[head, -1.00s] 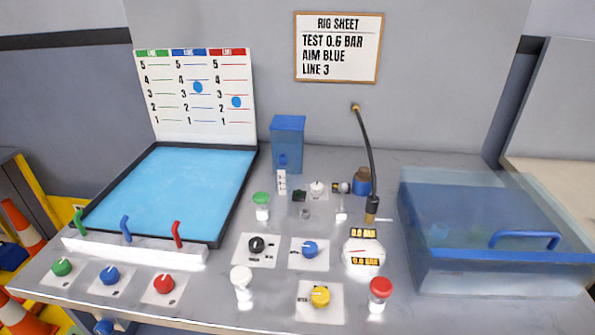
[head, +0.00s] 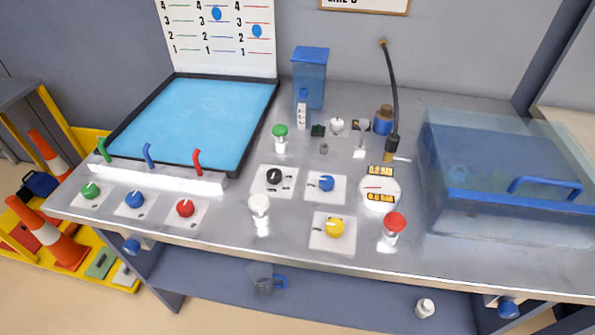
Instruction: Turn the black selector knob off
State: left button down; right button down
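The black selector knob (head: 274,176) sits on a white label plate near the middle of the grey bench, left of a blue knob (head: 326,183). A white pointer mark shows on its top; the label text is too small to read. Neither of my grippers is in the head view, and nothing touches the knob.
A clear blue-lidded box (head: 500,190) fills the right side.

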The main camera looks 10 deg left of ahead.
aim_at(274, 176)
jog(key=k+j+z, duration=0.15)
jog(key=j+z, duration=0.2)
jog(key=k+j+z, duration=0.2)
jog(key=j+z, duration=0.2)
jog(key=k+j+z, duration=0.2)
jog(key=z, duration=0.15)
